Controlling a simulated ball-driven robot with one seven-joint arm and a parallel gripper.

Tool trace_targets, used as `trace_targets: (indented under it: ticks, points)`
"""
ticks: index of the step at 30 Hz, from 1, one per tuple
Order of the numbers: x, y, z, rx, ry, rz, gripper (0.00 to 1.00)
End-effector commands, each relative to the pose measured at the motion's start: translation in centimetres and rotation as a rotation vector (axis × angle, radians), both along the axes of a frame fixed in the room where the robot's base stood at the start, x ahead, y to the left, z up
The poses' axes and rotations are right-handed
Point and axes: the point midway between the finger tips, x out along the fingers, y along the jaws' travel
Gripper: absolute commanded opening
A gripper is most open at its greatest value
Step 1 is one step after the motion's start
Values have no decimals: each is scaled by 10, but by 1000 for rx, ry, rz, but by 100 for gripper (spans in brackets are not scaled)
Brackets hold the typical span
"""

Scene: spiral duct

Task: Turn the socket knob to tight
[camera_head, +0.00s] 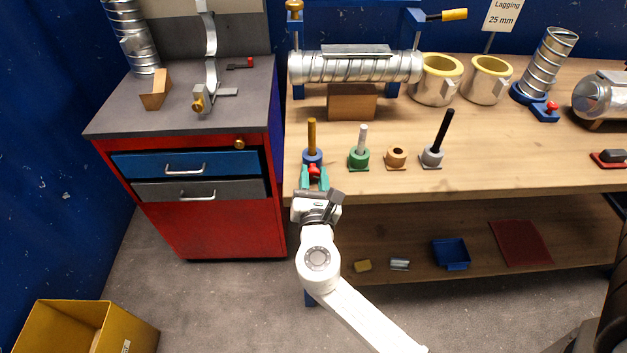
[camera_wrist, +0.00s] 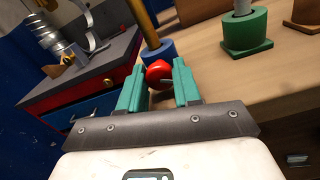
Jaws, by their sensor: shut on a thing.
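The red socket knob (camera_head: 314,170) sits on the front of a blue socket (camera_head: 312,157) near the front left edge of the wooden bench. A brass-coloured rod (camera_head: 312,133) stands upright in this socket. My gripper (camera_head: 314,177) has its teal fingers on either side of the knob and is shut on it. The wrist view shows the red knob (camera_wrist: 158,73) between the two finger ends, with the blue socket (camera_wrist: 160,54) just behind. The knob's pointer or tight mark cannot be made out.
A green socket (camera_head: 359,159), a tan socket (camera_head: 396,156) and a grey socket (camera_head: 432,157) stand to the right. A red cabinet (camera_head: 225,225) stands close on the left. A spiral duct (camera_head: 355,68) lies behind. A lower shelf (camera_head: 475,245) is below.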

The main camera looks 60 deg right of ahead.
Motion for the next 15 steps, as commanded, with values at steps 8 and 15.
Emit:
trace_targets:
  ticks: [8,15]
  points:
    - [0,0,-1,47,-59,1,2]
    - [0,0,0,53,-67,1,2]
